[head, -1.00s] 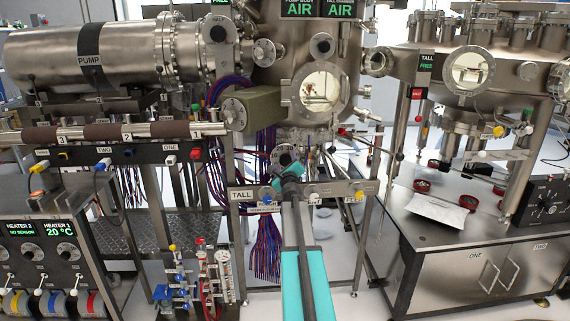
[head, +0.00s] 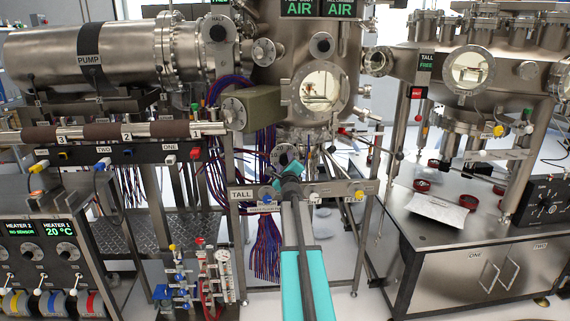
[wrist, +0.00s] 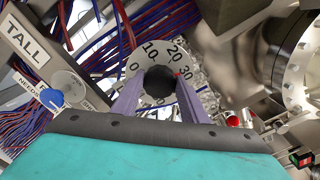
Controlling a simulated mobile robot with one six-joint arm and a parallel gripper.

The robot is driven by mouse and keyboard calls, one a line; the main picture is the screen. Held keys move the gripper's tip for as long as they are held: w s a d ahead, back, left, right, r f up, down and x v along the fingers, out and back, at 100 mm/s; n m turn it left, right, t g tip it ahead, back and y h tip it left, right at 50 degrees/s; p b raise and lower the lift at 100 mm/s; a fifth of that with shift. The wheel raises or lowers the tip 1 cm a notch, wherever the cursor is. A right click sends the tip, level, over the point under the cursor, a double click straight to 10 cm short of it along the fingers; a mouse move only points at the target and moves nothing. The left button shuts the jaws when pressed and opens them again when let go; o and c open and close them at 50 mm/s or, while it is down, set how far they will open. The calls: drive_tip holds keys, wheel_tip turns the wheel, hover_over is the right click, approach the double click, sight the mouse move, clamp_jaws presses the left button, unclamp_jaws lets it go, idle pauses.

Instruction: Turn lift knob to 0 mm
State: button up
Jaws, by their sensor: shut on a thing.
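The lift knob (wrist: 158,88) is a dark round knob on a pale dial (wrist: 160,55) marked 0, 10, 20 and 30 in the wrist view. A small red mark shows at the knob's right side, near the 30. The two purple fingers of my gripper (wrist: 158,92) stand on either side of the knob and are shut on it. The fingers hide the knob's lower sides and part of the dial. In the head view the dial (head: 283,154) shows just above the end of my arm, and the fingers are too small to read.
A rail with a TALL label (head: 242,195) runs beside my arm. A blue knob (wrist: 51,98) sits on it, left of the dial in the wrist view. Red and blue cables (wrist: 92,48) hang behind. A steel chamber with a round window (head: 320,89) stands above.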

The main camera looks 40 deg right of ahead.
drive_tip(key=n, duration=0.3)
drive_tip(key=shift+w+a+f+n+b, duration=0.1)
drive_tip(key=shift+f+n+b, duration=0.05)
drive_tip(key=shift+n+b, duration=0.25)
drive_tip(key=n+b, duration=0.1)
drive_tip(key=n, duration=0.2)
drive_tip(key=shift+f+n, duration=0.1)
drive_tip(key=shift+n, duration=0.3)
drive_tip(key=n+b, duration=0.1)
drive_tip(key=n, duration=0.2)
drive_tip(key=shift+f+n, duration=0.15)
drive_tip(key=shift+n, duration=0.15)
drive_tip(key=n+b, duration=0.2)
drive_tip(key=n, duration=0.1)
drive_tip(key=shift+f+n, duration=0.1)
drive_tip(key=shift+n, duration=0.2)
drive_tip(key=n+b, duration=0.3)
drive_tip(key=shift+f+n, duration=0.15)
drive_tip(key=shift+n, duration=0.15)
drive_tip(key=n+b, duration=0.3)
drive_tip(key=b, duration=0.1)
drive_tip(key=shift+f, duration=0.1)
drive_tip(key=n+b, duration=0.4)
drive_tip(key=shift+s+d+n+b, duration=0.2)
drive_tip(key=shift+n+b, duration=0.1)
drive_tip(key=shift+n, duration=0.1)
drive_tip(key=shift+r+n+b, duration=0.2)
drive_tip(key=shift+n+b, duration=0.65)
drive_tip(key=shift+n, duration=0.35)
